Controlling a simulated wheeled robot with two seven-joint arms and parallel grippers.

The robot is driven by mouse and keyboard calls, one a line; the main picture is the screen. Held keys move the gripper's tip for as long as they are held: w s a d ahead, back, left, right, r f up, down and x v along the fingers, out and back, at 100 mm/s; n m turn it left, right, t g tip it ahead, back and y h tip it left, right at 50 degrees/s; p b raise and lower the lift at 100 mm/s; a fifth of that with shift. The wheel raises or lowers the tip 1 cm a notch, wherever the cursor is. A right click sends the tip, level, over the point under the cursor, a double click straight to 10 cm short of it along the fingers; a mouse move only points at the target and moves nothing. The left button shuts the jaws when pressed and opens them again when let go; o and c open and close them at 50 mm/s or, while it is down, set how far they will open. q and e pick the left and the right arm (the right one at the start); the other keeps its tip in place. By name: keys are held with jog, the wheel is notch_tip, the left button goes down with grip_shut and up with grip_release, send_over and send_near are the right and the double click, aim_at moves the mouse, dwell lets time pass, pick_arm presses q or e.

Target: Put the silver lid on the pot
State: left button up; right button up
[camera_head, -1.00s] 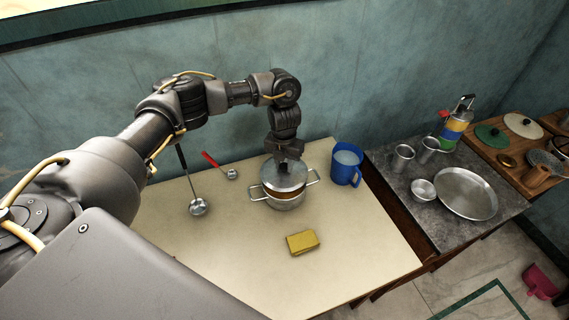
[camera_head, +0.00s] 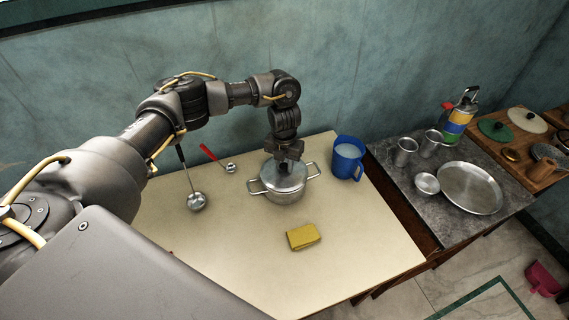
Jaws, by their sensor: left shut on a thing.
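The silver pot (camera_head: 284,194) stands on the cream table, with a handle sticking out on each side. The silver lid (camera_head: 296,178) lies over its mouth and looks level and seated on the rim. My left gripper (camera_head: 287,162) comes down from above and is shut on the lid at its top. The fingertips and the lid's knob are mostly hidden by the gripper body. My right gripper is out of view.
A blue mug (camera_head: 347,160) stands right of the pot. A yellow sponge (camera_head: 303,237) lies in front. A ladle (camera_head: 196,201) and a red-handled spoon (camera_head: 230,168) lie left. A grey counter (camera_head: 400,184) with cups and a plate (camera_head: 469,188) is at right.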

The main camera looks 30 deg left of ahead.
pick_arm(q)
jog(key=shift+f+b, duration=0.5)
jog(key=shift+f, duration=0.15)
jog(key=o, duration=1.1)
notch_tip(320, 180, up, 11)
jog(key=shift+f, duration=0.1)
